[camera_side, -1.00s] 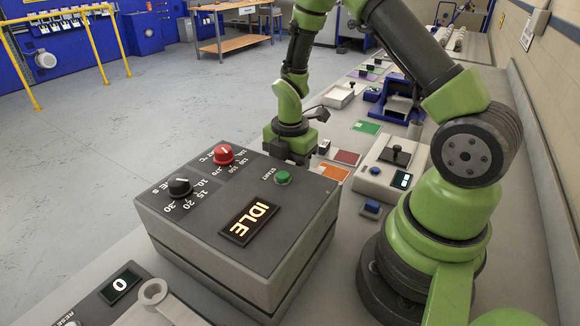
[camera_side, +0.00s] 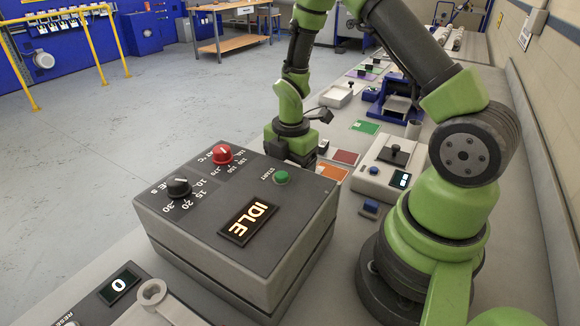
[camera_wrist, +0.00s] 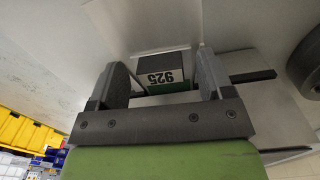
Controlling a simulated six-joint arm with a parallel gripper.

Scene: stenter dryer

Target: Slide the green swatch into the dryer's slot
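The dryer (camera_side: 240,225) is the grey box in the side view, with a red knob, a black knob, a green START button and a display reading IDLE. Its slot does not show. A flat green swatch (camera_side: 366,127) lies on the bench beyond it. My gripper (camera_wrist: 162,68) points down behind the dryer; its fingertips are hidden in the side view. In the wrist view its fingers stand well apart. A dark block with a white label reading 925 (camera_wrist: 161,78) shows between or beyond them, with a green strip (camera_wrist: 170,88) below it. I see no clear finger contact.
Red (camera_side: 345,157) and orange (camera_side: 333,173) swatches lie near the dryer's far side. A balance-like device (camera_side: 385,175) and a blue button block (camera_side: 371,209) stand to their right. A counter device (camera_side: 122,284) sits at the lower left.

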